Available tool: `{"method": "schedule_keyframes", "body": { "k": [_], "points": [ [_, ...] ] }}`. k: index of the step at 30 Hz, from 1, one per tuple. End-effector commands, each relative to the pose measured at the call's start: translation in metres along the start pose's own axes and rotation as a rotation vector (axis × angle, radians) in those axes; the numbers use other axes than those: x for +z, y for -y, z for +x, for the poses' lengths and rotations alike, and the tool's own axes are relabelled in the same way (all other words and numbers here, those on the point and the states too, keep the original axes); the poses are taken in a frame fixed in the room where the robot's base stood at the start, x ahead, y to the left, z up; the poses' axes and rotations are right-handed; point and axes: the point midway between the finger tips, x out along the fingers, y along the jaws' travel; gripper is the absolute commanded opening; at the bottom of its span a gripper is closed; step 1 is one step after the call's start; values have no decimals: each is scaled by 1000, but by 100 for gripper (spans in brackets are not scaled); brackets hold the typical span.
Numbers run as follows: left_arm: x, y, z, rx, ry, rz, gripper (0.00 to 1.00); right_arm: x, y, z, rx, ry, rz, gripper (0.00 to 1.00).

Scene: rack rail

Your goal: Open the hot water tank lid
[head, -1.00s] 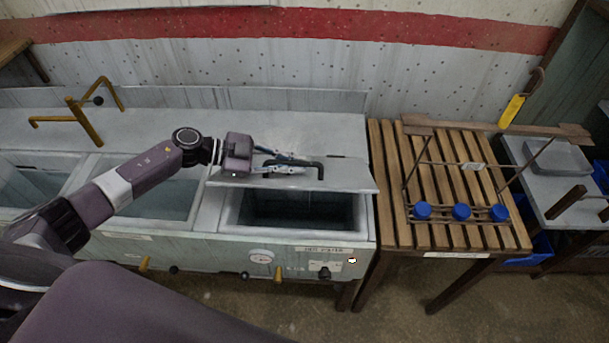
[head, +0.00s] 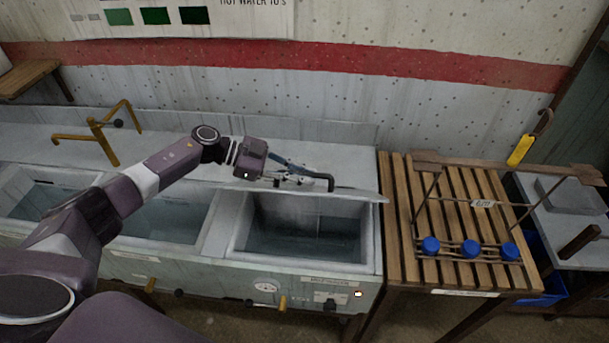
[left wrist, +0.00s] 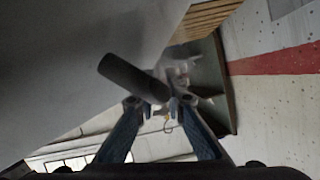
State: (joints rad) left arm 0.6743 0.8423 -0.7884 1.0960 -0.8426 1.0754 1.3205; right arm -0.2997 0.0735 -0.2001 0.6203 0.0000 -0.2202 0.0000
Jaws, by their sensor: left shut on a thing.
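The hot water tank (head: 240,235) is the right basin of the long grey counter. Its flat grey lid (head: 360,193) is raised, with its front edge lifted above the opening, and the basin inside shows below it with a faint pale haze. My left gripper (head: 300,179) is above the lid, shut on its dark bar handle (head: 322,178). In the left wrist view the dark handle (left wrist: 125,72) lies at the fingertips of the left gripper (left wrist: 160,102), beside the grey lid (left wrist: 60,70). My right gripper is not in view.
Two open basins (head: 160,215) lie to the left, with a yellow-brown tap (head: 100,140) behind them. A slatted wooden table (head: 400,240) stands close on the right, carrying a rack (head: 480,250) with blue caps. A perforated wall (head: 330,110) stands behind.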

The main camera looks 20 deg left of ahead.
Motion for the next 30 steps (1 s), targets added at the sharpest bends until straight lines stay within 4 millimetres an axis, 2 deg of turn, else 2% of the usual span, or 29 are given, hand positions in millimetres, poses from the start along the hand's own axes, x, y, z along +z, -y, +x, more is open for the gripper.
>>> {"method": "schedule_keyframes", "body": {
  "k": [3,11,14,17,24,30],
  "points": [
    [-1,0,0,-1,-2,1,19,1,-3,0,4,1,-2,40],
    [0,0,-1,-1,0,1,19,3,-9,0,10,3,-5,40],
    [0,0,-7,-2,1,1,19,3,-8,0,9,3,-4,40],
    [1,1,-20,-3,2,1,19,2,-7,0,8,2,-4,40],
    [1,1,-72,-3,3,0,19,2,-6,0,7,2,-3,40],
    [0,1,-105,-2,0,1,19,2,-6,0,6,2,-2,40]
  ]
}}
